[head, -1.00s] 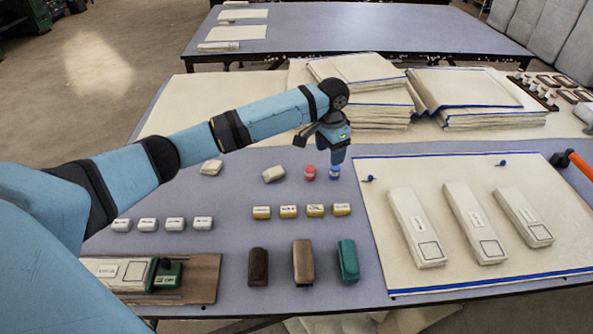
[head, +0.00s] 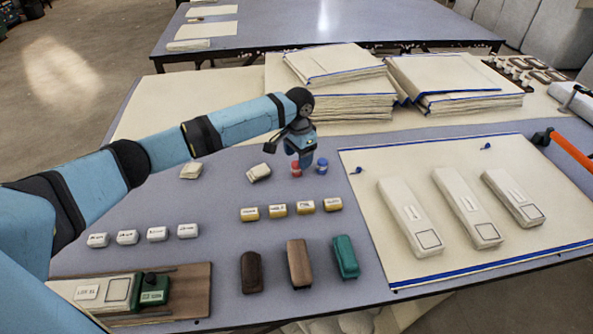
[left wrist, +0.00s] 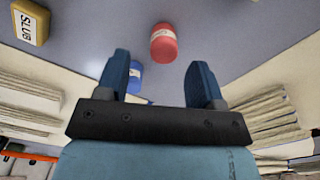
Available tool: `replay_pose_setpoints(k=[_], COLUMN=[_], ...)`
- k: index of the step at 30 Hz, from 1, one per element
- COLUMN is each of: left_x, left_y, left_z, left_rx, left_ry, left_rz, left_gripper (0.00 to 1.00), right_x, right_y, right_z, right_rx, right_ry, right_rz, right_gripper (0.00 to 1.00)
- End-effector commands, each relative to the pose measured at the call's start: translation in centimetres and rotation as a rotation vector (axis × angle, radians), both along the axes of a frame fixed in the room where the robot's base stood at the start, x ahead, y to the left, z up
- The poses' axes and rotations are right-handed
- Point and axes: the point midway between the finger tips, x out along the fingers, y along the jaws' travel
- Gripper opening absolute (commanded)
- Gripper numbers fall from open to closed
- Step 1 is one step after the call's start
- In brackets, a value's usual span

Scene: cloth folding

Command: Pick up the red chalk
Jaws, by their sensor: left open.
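The red chalk (head: 296,169) is a short red cylinder with a pale label, standing on the grey table beside the blue chalk (head: 321,166). In the left wrist view the red chalk (left wrist: 163,43) lies ahead of the fingertips, roughly midway between them, with nothing touching it. The blue chalk (left wrist: 135,77) shows partly behind the left-hand finger. My left gripper (head: 303,160) hangs just above the red chalk and partly covers it in the head view. In the left wrist view the gripper (left wrist: 160,70) is open and empty. My right gripper is not in view.
Yellow labelled blocks (head: 277,209) stand in a row nearer the front. A pale block (head: 259,172) sits left of the red chalk. Stacks of folded cloth (head: 345,100) stand behind, and a cream cloth (head: 370,235) with long pale blocks lies at right.

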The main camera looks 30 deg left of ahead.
Motion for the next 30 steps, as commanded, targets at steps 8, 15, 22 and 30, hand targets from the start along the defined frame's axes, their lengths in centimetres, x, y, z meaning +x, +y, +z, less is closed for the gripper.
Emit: replay_pose_setpoints(k=[8,15,22,30], left_x=[-0.1,-0.1,-0.1,-0.1], left_y=[0.4,0.5,0.5,0.5], left_z=[-3.1,-5.3,-5.2,-5.2], left_rx=[0.000,0.000,0.000,0.000], left_ry=[0.002,0.000,0.000,-0.001], left_rz=[0.000,-0.001,-0.001,-0.001], left_gripper=[0.61,0.61,0.45,0.08], right_x=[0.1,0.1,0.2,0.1], right_y=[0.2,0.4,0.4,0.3], right_z=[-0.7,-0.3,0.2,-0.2], right_rx=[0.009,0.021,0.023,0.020], right_ry=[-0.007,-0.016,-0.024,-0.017], right_rz=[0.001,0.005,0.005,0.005], right_gripper=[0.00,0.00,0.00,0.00])
